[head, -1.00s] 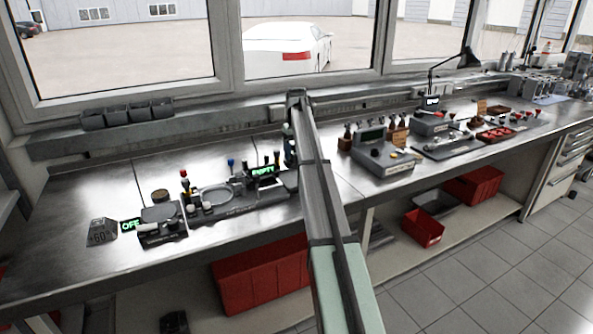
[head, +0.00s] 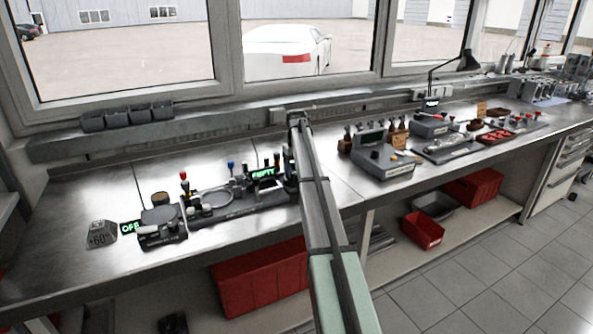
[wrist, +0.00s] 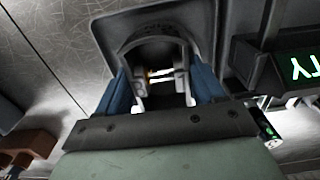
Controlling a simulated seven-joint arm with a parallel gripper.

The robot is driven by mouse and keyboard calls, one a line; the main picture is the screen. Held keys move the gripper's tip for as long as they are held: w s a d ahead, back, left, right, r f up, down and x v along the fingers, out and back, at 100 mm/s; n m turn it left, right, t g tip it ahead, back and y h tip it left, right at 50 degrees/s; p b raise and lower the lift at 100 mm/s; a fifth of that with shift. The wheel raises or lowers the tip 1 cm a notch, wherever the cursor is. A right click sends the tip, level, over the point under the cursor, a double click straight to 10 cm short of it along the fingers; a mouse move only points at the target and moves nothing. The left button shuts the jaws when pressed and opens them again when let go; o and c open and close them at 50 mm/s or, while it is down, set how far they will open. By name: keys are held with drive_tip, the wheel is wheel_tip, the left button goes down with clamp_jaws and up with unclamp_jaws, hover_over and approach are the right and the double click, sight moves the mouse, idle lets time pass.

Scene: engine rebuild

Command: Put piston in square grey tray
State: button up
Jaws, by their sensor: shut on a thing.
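My gripper (wrist: 160,76) has its blue fingers on both sides of a dark, hollow round piston (wrist: 153,40), with bright pin parts showing inside it. The fingers are shut on the piston. In the wrist view a square grey tray (wrist: 205,25) with rounded corners lies behind the piston, which overlaps its floor in the picture. I cannot tell whether the piston touches the tray. In the head view my arm's end is beside the green EMPTY display (head: 263,173); the arm hides the piston and much of that spot.
The display also shows at the right of the wrist view (wrist: 302,66). Left along the bench are a fixture with a grey ring (head: 216,200) and a small OFF display (head: 131,228). A grey console (head: 383,158) stands to the right. The front bench strip is mostly clear.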

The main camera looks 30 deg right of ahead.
drive_tip(key=o, duration=1.4)
drive_tip(key=shift+f, duration=0.1)
wheel_tip(320, 180, up, 12)
drive_tip(key=shift+r, duration=0.15)
